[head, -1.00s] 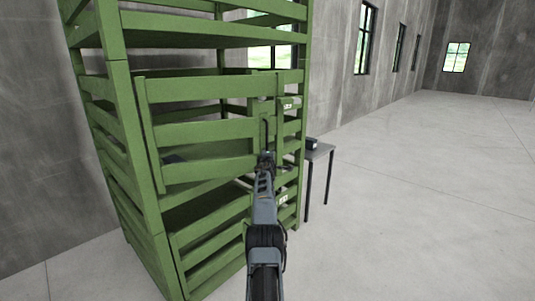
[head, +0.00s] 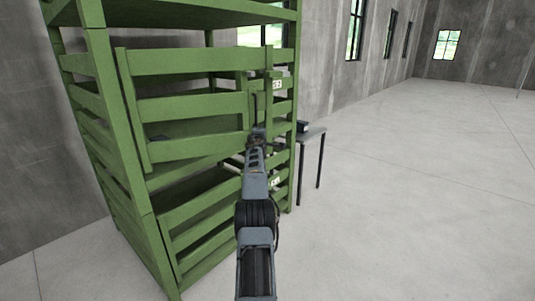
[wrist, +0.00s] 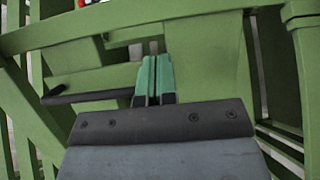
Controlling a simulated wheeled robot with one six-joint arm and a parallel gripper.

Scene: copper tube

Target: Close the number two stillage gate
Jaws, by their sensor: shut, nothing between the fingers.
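The green slatted gate (head: 192,107) of the middle stillage stands slightly askew to the frame in the head view, hinged side at left. Its free edge lies close to the right post (head: 293,115), where a white label (head: 277,85) shows; whether it touches the post is hidden. My gripper (head: 257,133) is at the gate's right end. In the wrist view my gripper's teal fingertips (wrist: 154,78) are together, with nothing between them, in front of a green slat (wrist: 95,78). A dark rod (wrist: 92,97) lies to their left. Contact with the gate cannot be told.
Another gated green stillage (head: 205,235) sits below, and green shelving is above. A small dark table (head: 312,137) with a dark item on it stands just right of the stack. The concrete floor (head: 420,200) to the right is clear.

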